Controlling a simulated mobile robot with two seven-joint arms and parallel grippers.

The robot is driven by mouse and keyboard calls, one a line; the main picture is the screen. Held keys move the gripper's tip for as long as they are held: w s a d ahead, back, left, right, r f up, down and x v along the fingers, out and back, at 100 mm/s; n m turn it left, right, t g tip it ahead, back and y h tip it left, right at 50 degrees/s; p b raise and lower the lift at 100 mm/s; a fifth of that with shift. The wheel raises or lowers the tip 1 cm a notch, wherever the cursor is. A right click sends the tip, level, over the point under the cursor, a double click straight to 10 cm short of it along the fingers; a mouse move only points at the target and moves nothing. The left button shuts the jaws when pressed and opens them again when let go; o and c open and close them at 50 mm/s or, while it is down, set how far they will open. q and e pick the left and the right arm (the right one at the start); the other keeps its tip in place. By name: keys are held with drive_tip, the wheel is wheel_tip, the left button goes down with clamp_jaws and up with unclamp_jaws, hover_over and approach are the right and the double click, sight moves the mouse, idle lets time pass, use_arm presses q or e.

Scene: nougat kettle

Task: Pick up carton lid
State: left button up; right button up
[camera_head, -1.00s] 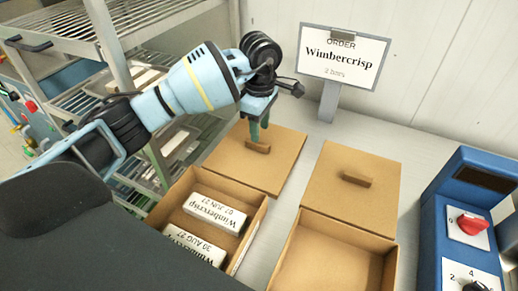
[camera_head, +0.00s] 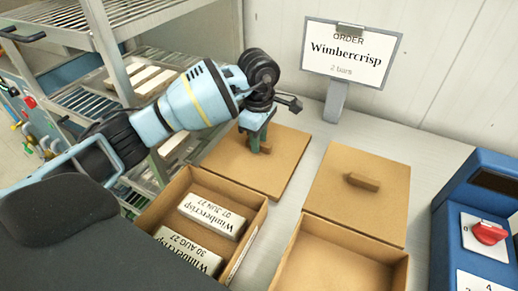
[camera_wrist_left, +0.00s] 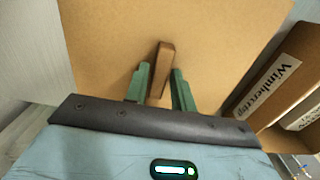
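Two flat brown carton lids lie on the counter, each with a wooden bar handle: a left lid (camera_head: 285,155) and a right lid (camera_head: 345,205). My left gripper (camera_head: 260,138) is down at the handle of the left lid. In the left wrist view the green fingers of my left gripper (camera_wrist_left: 161,88) stand on both sides of that handle (camera_wrist_left: 164,60), apart, with a narrow gap showing. The left lid (camera_wrist_left: 220,40) lies flat beneath. My right gripper is not in view.
An open carton (camera_head: 255,220) holds Wimbercrisp bars (camera_head: 213,213) in front of the left lid. An empty open carton (camera_head: 300,235) stands in front of the right lid. An order sign (camera_head: 350,50) stands behind. A blue control box (camera_head: 480,195) is at right, wire shelving (camera_head: 150,22) at left.

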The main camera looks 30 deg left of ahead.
use_arm(q)
drive_tip(key=c, duration=0.5)
clamp_jaws()
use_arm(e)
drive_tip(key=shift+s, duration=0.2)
use_arm(q)
wheel_tip(320, 180, up, 9)
drive_tip(key=shift+f, duration=0.15)
wheel_tip(320, 180, up, 9)
drive_tip(key=p, duration=0.1)
drive_tip(key=shift+p, duration=0.3)
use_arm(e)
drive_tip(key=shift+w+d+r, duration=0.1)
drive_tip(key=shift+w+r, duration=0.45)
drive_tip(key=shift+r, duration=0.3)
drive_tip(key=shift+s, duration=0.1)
